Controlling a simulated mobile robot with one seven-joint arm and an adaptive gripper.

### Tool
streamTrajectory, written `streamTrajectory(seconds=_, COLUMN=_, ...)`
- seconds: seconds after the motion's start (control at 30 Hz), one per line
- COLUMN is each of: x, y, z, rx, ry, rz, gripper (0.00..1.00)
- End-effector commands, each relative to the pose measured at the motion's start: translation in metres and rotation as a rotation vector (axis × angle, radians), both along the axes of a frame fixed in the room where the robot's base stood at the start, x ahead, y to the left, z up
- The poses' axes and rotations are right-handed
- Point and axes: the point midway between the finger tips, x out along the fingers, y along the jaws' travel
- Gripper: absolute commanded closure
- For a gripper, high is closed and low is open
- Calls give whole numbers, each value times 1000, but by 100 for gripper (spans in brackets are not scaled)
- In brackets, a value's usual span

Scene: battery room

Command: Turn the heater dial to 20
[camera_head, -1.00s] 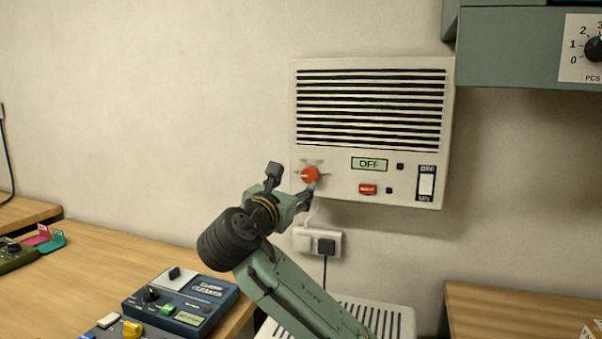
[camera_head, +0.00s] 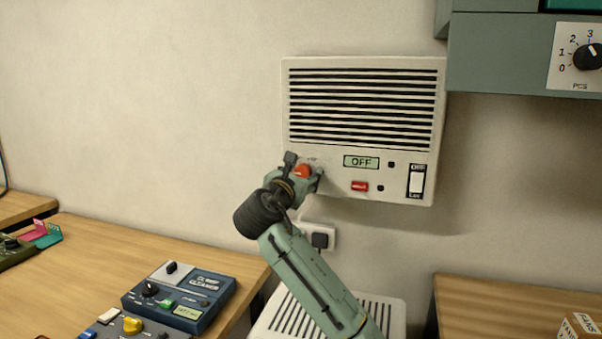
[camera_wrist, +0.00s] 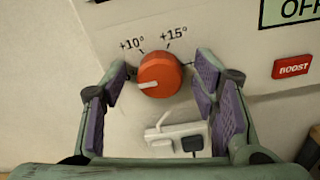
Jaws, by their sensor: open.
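The heater (camera_head: 430,120) is a white wall unit with black slats and a display (camera_head: 361,162) reading OFF. Its orange-red dial (camera_wrist: 160,75) sits at the lower left; in the head view the dial (camera_head: 302,171) is partly hidden by my gripper. In the wrist view the dial's pale pointer mark points left and slightly down, away from the +10° and +15° labels above it. Other labels cannot be seen. My gripper (camera_wrist: 162,85) is open, with one purple-padded finger on each side of the dial. A gap shows on both sides.
A red BOOST button (camera_wrist: 292,67) and a white rocker switch (camera_head: 417,182) are on the heater, right of the dial. A wall socket with a black plug (camera_head: 320,240) is below. A blue device (camera_head: 180,290) stands on the left desk.

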Motion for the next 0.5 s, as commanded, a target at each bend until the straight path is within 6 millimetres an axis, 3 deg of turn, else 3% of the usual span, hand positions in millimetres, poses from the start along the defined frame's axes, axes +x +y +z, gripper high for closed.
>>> streamTrajectory(seconds=0.07, x=0, y=0, z=0, rx=0, ry=0, rz=0, gripper=46)
streamTrajectory(seconds=0.5, x=0, y=0, z=0, rx=0, ry=0, rz=0, gripper=76)
